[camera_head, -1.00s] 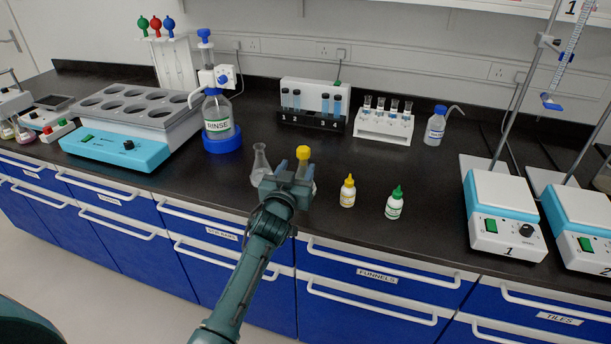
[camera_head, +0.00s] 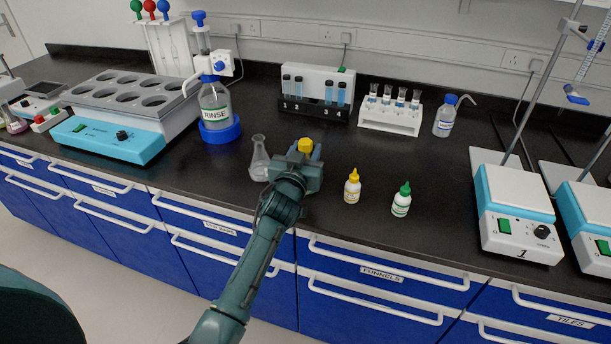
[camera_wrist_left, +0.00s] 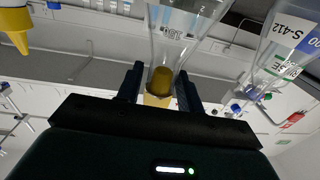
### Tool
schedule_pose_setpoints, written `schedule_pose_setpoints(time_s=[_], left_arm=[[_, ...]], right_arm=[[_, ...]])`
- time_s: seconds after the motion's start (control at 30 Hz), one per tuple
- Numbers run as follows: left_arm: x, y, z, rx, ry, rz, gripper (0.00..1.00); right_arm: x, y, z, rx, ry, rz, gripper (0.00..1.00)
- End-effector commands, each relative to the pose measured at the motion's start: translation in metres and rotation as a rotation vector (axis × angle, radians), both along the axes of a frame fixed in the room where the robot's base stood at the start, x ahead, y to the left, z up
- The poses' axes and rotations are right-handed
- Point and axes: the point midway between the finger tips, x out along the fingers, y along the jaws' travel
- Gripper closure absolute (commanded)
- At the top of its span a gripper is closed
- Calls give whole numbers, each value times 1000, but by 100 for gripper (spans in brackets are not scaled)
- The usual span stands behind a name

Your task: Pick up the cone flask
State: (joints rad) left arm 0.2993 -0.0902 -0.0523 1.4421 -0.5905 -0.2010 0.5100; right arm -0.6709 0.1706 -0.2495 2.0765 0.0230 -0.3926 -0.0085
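A clear cone flask (camera_head: 259,160) stands upright on the dark bench, just left of my left gripper in the head view. A yellow-capped vessel (camera_head: 305,145) stands at the gripper; its lower part is hidden by the gripper. In the left wrist view, which looks upside down, conical clear glass (camera_wrist_left: 178,30) with a yellow stopper (camera_wrist_left: 162,76) lies between the fingers. My left gripper (camera_head: 303,160) is open around the stopper end, with gaps visible on both sides in the left wrist view (camera_wrist_left: 160,88). My right gripper is not in view.
Yellow-tipped (camera_head: 352,187) and green-tipped (camera_head: 401,199) dropper bottles stand to the right. Hotplates (camera_head: 517,210) stand far right. Bench is clear before them.

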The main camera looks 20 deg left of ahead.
Motion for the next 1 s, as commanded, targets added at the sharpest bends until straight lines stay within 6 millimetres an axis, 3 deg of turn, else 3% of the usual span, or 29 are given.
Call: schedule_pose_setpoints(time_s=[0.43, 0.87, 1.0], left_arm=[[0, 0, 0, 0, 0, 0, 100], [0, 0, 2, 0, -3, 0, 100], [1, 1, 17, 2, -6, 1, 100]], right_arm=[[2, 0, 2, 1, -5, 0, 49], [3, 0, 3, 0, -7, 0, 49], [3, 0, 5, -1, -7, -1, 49]])
